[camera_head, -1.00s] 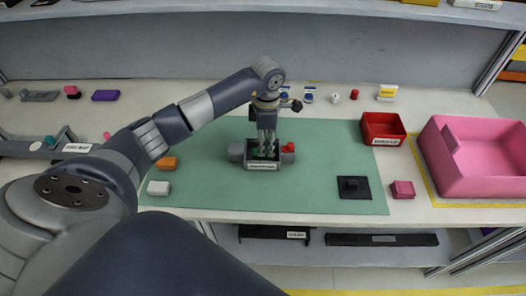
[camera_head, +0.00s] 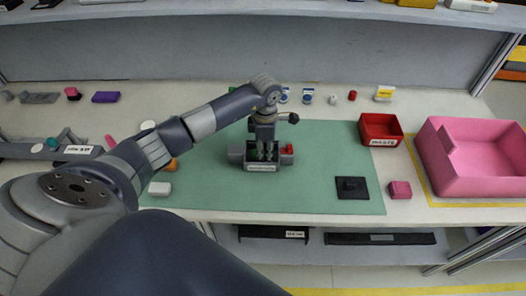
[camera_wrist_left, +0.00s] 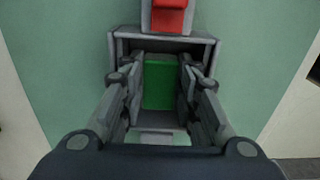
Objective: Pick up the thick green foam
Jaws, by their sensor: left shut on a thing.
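A small grey module box (camera_head: 261,168) with a label on its front and a red part (camera_head: 287,149) on its right side lies on the green mat (camera_head: 320,150). In the wrist view the thick green foam (camera_wrist_left: 160,84) is a green block inside the open box (camera_wrist_left: 205,52). My left gripper (camera_head: 265,153) points down into the box. In the wrist view its fingers (camera_wrist_left: 161,92) stand on either side of the foam, shut on it. In the head view the foam is mostly hidden by the fingers. My right gripper is not in view.
A red bin (camera_head: 381,143) and a large pink bin (camera_head: 455,182) stand to the right. A black plate (camera_head: 352,194) and a pink cube (camera_head: 400,190) lie near the front right. The mat between box and red bin is clear.

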